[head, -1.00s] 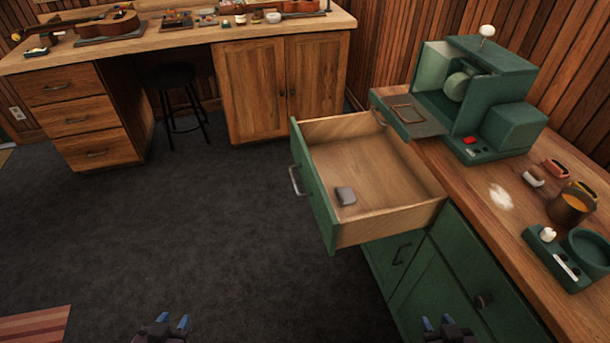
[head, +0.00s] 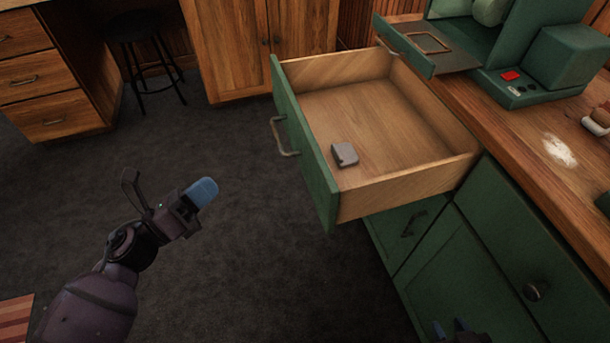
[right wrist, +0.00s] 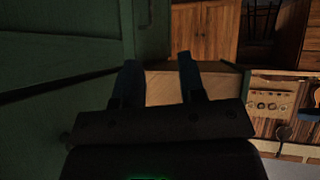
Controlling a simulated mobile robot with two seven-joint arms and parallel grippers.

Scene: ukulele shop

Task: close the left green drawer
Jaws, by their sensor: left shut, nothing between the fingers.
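The green drawer (head: 306,160) is pulled far out of the green cabinet. Its front faces left and has a metal handle (head: 283,137). A small grey block (head: 344,155) lies inside on the wooden bottom. My left gripper (head: 203,191) is shut and empty, held to the left of the drawer front, apart from the handle. My right gripper (head: 452,328) shows only as tips at the bottom edge, by the lower cabinet. In the right wrist view my right gripper (right wrist: 159,72) has its fingers apart with nothing held.
A wooden counter (head: 500,125) tops the green cabinet (head: 525,255) and carries a green machine (head: 565,65). A lower drawer (head: 408,230) is shut. A stool (head: 140,45) and wooden cabinet (head: 240,40) stand behind. The dark floor left of the drawer is clear.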

